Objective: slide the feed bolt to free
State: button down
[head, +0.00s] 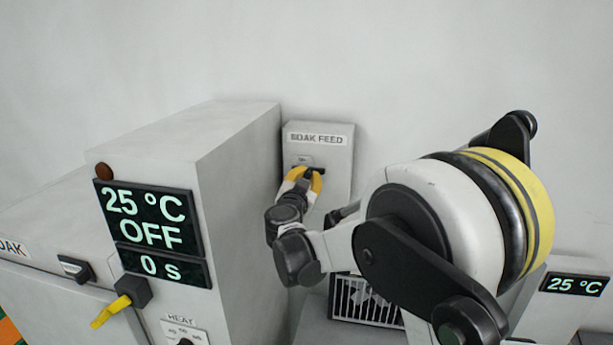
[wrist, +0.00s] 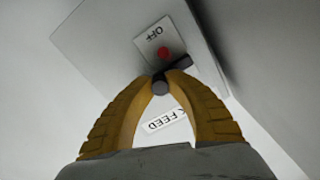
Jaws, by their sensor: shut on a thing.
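The feed bolt shows in the wrist view as a dark round knob (wrist: 160,87) with a short dark bar beside it. It sits on a light panel (wrist: 85,35) by a plate marked OFF (wrist: 153,35) with a red dot. In the head view the bolt is mostly hidden, on the grey box labelled OAK FEED (head: 318,138); the label's first letter is unclear. My gripper (wrist: 165,78) has its yellow fingertips closed around the knob. In the head view my gripper (head: 304,180) is at the box's front. The bolt's travel is largely hidden.
A large grey cabinet (head: 235,150) stands close left of the feed box. Its display (head: 150,232) reads 25 °C, OFF, 0 s. A yellow-handled lever (head: 112,310) and a HEAT dial (head: 184,335) are below. A grille (head: 365,300) and another display (head: 575,285) lie right.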

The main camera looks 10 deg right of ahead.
jog(key=d, duration=0.2)
jog(key=s+d+b, duration=0.1)
jog(key=d, duration=0.1)
jog(key=s+d, duration=0.1)
jog(key=d, duration=0.2)
jog(key=shift+s+d+b, duration=0.1)
jog(key=shift+s+b, duration=0.15)
jog(key=shift+b, duration=0.05)
jog(key=c, duration=1.6)
grip_release()
jog(key=shift+o, duration=1.3)
jog(key=shift+d, duration=0.15)
